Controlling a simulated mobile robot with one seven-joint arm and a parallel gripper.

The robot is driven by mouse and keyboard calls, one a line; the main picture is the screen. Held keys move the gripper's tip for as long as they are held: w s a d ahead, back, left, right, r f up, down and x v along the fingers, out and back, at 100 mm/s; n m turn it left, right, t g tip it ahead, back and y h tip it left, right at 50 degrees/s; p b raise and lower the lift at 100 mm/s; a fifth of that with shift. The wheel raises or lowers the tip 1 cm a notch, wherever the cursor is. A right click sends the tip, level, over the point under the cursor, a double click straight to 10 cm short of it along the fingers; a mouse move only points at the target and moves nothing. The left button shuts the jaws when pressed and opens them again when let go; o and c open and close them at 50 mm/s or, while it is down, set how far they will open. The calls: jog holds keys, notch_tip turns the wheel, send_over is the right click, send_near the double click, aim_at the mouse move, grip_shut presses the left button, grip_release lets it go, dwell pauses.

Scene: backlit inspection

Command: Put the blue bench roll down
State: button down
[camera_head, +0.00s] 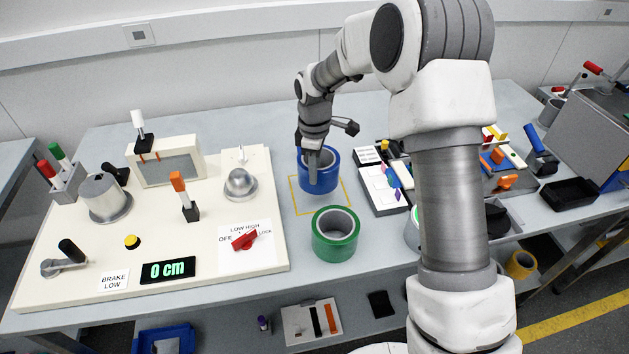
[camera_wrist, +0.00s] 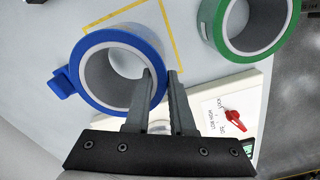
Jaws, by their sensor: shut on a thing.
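The blue bench roll (camera_head: 331,180) is a ring of blue tape with a grey core. My gripper (camera_head: 312,158) is shut on its wall. In the wrist view, the blue bench roll (camera_wrist: 78,68) has one finger of my gripper (camera_wrist: 163,76) inside the ring and the other outside. The roll overlaps the back part of a yellow outlined square (camera_head: 296,209) on the bench. I cannot tell whether its underside touches the bench. A blue tab sticks out from its left side in the wrist view.
A green roll (camera_head: 320,247) stands just in front of the yellow square. A cream panel (camera_head: 215,272) with knobs, levers and a "0 cm" display (camera_head: 168,270) lies to the left. White trays with small parts (camera_head: 378,199) are close on the right.

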aim_at(315, 192)
jog(key=shift+f, duration=2)
jog(key=shift+f, duration=0.2)
jog(key=c, duration=0.8)
grip_release()
jog(key=shift+o, duration=0.2)
notch_tip(315, 192, up, 12)
jog(key=shift+r, duration=0.25)
